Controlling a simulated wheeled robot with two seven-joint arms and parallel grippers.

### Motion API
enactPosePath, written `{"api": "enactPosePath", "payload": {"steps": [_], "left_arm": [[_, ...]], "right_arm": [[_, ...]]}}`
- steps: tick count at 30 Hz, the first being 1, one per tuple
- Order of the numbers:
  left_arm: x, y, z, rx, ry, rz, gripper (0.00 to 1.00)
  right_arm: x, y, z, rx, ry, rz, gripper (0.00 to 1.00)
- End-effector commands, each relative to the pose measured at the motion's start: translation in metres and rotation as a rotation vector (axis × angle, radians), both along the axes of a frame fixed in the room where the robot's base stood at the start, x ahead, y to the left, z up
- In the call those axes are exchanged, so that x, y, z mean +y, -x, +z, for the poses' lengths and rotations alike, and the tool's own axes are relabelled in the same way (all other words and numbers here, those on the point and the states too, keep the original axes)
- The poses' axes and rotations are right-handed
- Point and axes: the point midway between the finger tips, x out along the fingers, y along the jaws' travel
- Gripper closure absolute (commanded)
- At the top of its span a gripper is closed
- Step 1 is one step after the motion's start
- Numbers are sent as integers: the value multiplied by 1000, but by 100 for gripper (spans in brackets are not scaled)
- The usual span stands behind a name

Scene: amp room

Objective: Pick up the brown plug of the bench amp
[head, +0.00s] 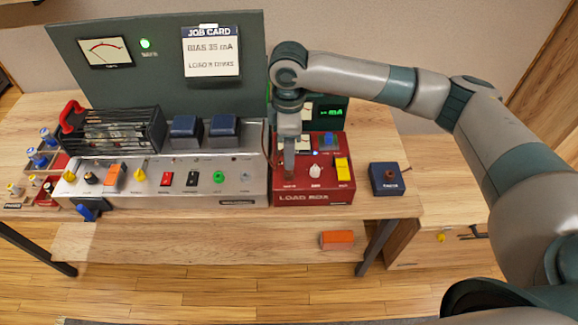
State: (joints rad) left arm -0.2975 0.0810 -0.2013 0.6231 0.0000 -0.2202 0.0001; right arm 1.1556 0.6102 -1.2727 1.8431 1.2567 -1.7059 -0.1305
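The bench amp (160,180) is the long pale unit with knobs and switches along its front. My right gripper (289,176) points straight down over the left part of the red load box (312,198), just right of the amp. Its fingers look like one narrow strip from here, so I cannot tell their gap. A small brownish patch shows at the fingertips; I cannot tell if it is the brown plug or whether it is held. A thin dark cord (268,142) runs between amp and load box. My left gripper is out of view.
The load box also bears a white knob (315,181) and a yellow switch (342,169). A dark blue box (386,179) stands to its right. An orange block (337,240) lies lower, in front. A job card (211,55) hangs on the back panel. Bare bench shows at far right.

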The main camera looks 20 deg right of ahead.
Motion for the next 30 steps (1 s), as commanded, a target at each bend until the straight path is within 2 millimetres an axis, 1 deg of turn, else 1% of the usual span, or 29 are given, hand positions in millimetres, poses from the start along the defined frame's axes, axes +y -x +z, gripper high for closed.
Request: {"api": "enactPosePath", "payload": {"steps": [5, 8, 12, 14, 18, 29, 30], "left_arm": [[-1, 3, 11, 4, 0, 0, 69], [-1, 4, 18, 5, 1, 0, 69], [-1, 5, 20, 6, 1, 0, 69], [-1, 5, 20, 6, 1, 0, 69], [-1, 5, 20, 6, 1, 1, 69], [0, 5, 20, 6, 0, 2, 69], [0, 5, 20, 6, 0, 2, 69]], "right_arm": [[0, 1, -14, 3, 1, -1, 61], [0, 2, -27, 5, 2, -1, 61], [0, 2, -43, 3, 1, -1, 61], [0, 2, -47, 2, 0, 0, 61], [0, 1, -50, 0, 0, 1, 61], [0, 1, -50, 0, 0, 1, 61], [0, 1, -50, 0, 0, 1, 68]]}}
